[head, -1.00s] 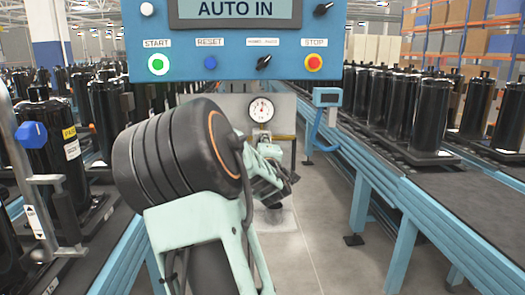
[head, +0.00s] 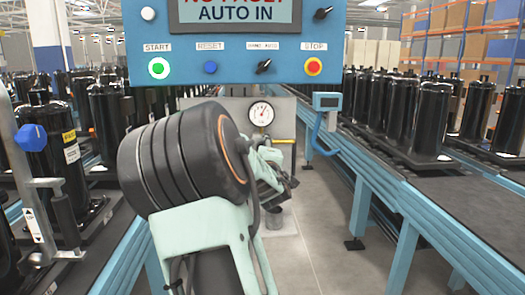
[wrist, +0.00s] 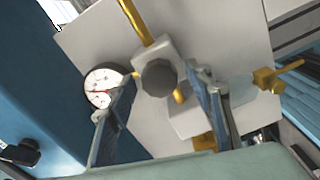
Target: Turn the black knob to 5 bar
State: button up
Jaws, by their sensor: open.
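The black knob (wrist: 158,77) is a dark, many-sided knob on a pale valve block in the wrist view. My gripper (wrist: 161,84) is open, with one finger to the left and one to the right of the knob. I cannot tell whether either finger touches it. The round white gauge (wrist: 104,87) lies left of the knob, partly covered by the left finger. The gauge also shows in the head view (head: 261,115), its needle pointing up and slightly right; the scale is too small to read. My arm hides the knob there.
A blue control panel (head: 222,70) with buttons hangs above my arm. Yellow pipes (wrist: 138,22) run to the valve block. Conveyors (head: 440,210) with black cylinders flank the clear floor (head: 320,235). A clamp with a blue knob (head: 31,137) stands at left.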

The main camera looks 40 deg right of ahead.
jog(key=shift+s+a, duration=0.1)
jog(key=v, duration=1.1)
jog(key=shift+s+a, duration=0.25)
jog(key=shift+s, duration=0.05)
dwell(0.3)
